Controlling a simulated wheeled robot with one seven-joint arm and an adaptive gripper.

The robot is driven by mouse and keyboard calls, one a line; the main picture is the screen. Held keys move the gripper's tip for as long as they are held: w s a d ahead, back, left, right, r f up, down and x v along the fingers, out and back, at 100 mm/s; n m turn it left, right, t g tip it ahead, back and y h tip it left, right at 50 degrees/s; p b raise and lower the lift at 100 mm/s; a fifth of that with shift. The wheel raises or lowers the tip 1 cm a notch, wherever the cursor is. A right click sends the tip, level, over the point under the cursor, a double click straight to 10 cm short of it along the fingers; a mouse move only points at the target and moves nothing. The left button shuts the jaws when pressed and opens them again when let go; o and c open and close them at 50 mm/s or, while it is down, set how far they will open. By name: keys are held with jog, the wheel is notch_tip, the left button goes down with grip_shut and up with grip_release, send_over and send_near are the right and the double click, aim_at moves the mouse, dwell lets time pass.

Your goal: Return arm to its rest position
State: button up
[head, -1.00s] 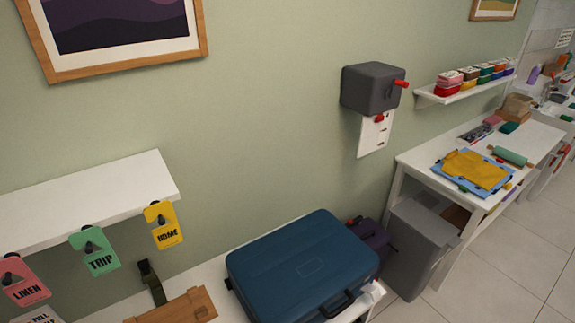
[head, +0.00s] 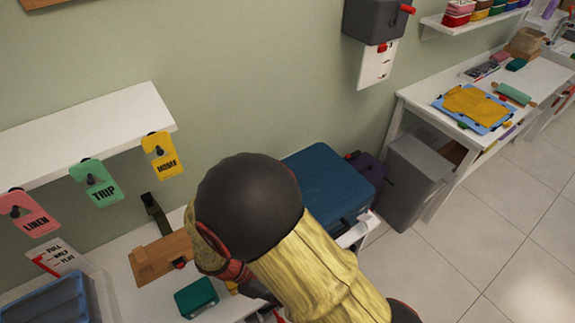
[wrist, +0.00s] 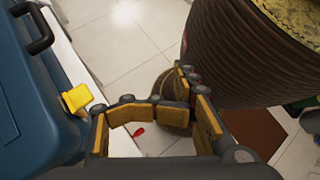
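My gripper (wrist: 167,90) shows in the wrist view with its jointed, tan-padded fingers bent inward and a gap between the tips. Nothing is held between them. The floor shows behind the fingers. In the head view my arm, with a black rounded joint and a yellow link, crosses the lower middle; my gripper itself cannot be made out there. The blue suitcase (head: 326,185) lies on the white bench behind my arm, partly hidden. It also fills the left side of the wrist view (wrist: 35,100), beside my gripper and apart from it.
A yellow piece (wrist: 76,98) sits at the suitcase's edge. A wooden block (head: 160,258) and a green box (head: 197,297) lie on the bench near my arm. A shelf (head: 85,135) with hanging tags is at left. A grey bin (head: 412,180) stands at right; floor beyond is clear.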

jog(key=w+d+r+m+t+y, duration=0.1)
jog(key=d+r+m+y, duration=0.25)
jog(key=r+m, duration=0.4)
jog(key=w+d+r+m+y, duration=0.15)
jog(key=r+m+y, duration=0.35)
jog(key=r, duration=0.5)
jog(key=s+d+r+m+t+b, duration=0.1)
jog(key=d+r+m+t, duration=0.4)
jog(key=d+r, duration=0.7)
jog(key=shift+s+d+r+m+t+y, duration=0.3)
jog(key=shift+s+r+t, duration=0.2)
jog(key=shift+r, duration=0.2)
jog(key=shift+w, duration=0.1)
jog(key=shift+a, duration=0.1)
